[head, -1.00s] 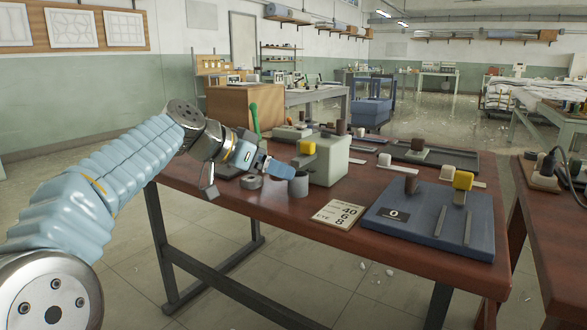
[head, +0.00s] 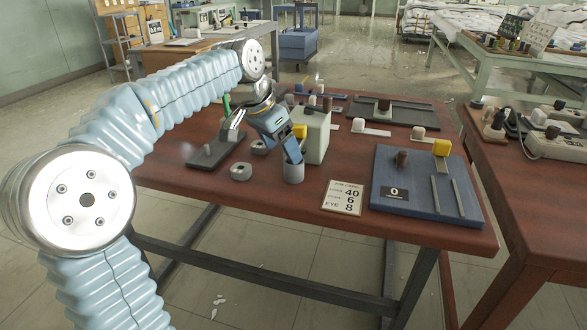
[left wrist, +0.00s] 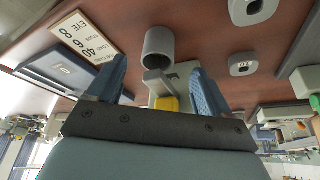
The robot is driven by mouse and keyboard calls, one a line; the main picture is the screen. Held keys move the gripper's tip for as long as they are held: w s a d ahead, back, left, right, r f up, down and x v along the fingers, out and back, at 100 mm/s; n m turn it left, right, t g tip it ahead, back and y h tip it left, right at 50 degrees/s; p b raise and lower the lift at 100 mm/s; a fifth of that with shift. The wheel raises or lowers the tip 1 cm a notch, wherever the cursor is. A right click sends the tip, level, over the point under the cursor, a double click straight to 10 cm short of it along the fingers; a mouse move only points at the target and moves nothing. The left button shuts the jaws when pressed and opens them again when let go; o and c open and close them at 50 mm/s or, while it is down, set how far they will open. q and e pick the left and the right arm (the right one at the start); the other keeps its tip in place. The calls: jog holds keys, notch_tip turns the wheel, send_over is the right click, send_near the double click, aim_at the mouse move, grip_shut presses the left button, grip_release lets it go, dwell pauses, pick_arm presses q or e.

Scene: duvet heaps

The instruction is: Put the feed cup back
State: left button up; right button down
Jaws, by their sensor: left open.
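A grey cylindrical cup (head: 294,173), which looks like the feed cup, stands upright on the brown table near its front edge. In the left wrist view the cup (left wrist: 158,44) shows its round open end, just beyond and between my blue fingers. My left gripper (head: 291,150) is open and points down at the cup from above and behind. In the left wrist view the gripper (left wrist: 157,84) has nothing between its fingers. Whether a finger touches the cup cannot be told. My right gripper is in neither view.
A pale block-shaped device (head: 317,135) with a yellow knob stands right behind the cup. Metal rings (head: 241,171) lie to the left. A printed card (head: 343,197) and a blue board (head: 415,208) lie to the right. A dark base (head: 215,152) with a green handle is at left.

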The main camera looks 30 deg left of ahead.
aim_at(294, 169)
pick_arm(q)
jog(key=x, duration=0.7)
jog(key=shift+w+d+f, duration=0.15)
jog(key=shift+w+d, duration=0.1)
jog(key=shift+w, duration=0.1)
jog(key=c, duration=1.2)
